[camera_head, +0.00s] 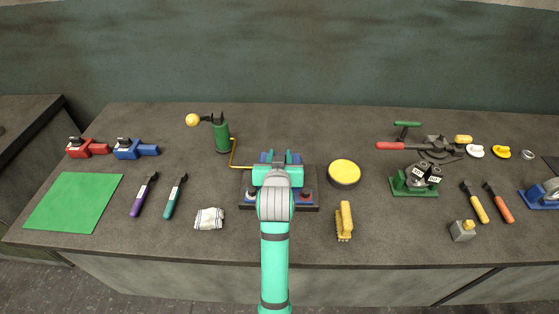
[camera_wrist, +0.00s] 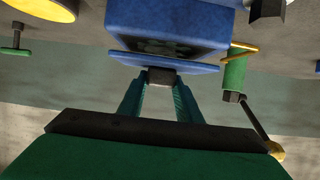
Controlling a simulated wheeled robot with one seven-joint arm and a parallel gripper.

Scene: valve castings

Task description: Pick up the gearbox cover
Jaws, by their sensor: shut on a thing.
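A blue, box-shaped casting with a flange, which I take to be the gearbox cover (camera_wrist: 172,22), fills the top middle of the wrist view. A small dark block (camera_wrist: 160,77) sits at its flange edge. My gripper (camera_wrist: 160,80) has its teal fingers closed on this block. In the head view my arm and hand hide most of the casting; only blue edges (camera_head: 266,157) show behind the hand, above a dark base plate (camera_head: 308,207). The fingertips are hidden there. I cannot tell whether the casting touches the plate.
A green pump with a yellow knob (camera_head: 221,136) and a bent yellow rod stand behind left. A yellow round tin (camera_head: 344,172) is close on the right, with a yellow brush (camera_head: 344,221) in front. A folded cloth (camera_head: 209,218) lies front left. A green mat (camera_head: 75,202) lies far left.

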